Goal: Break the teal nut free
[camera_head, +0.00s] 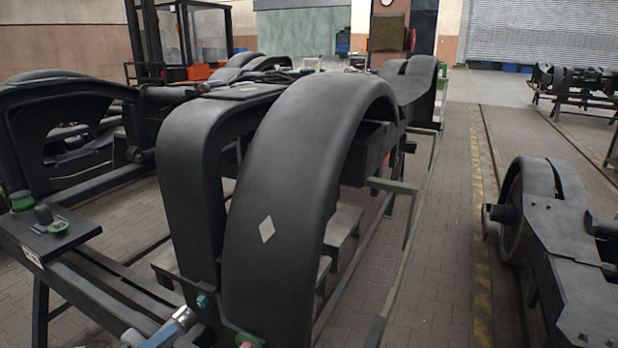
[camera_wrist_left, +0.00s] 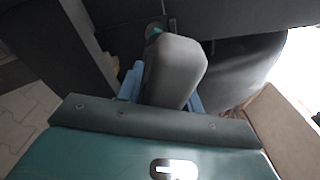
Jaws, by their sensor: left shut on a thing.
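The teal nut (camera_head: 203,301) sits low on the dark bogie frame, left of the large black curved arch. In the left wrist view a bit of teal (camera_wrist_left: 153,31) shows just past the far end of a dark grey rounded tool (camera_wrist_left: 178,70). The blue fingers of my left gripper (camera_wrist_left: 163,88) are shut on this tool, one on each side. The tool's end is close to the nut, but I cannot tell how it is seated on it. In the head view a silver and blue part (camera_head: 178,321) reaches toward the nut from the bottom edge.
A black arch (camera_head: 300,190) with a pale diamond mark stands close beside the nut. A small black plate (camera_head: 50,240) at left carries green and black parts. Another bogie (camera_head: 570,240) stands at right. The paved aisle (camera_head: 440,240) between them is clear.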

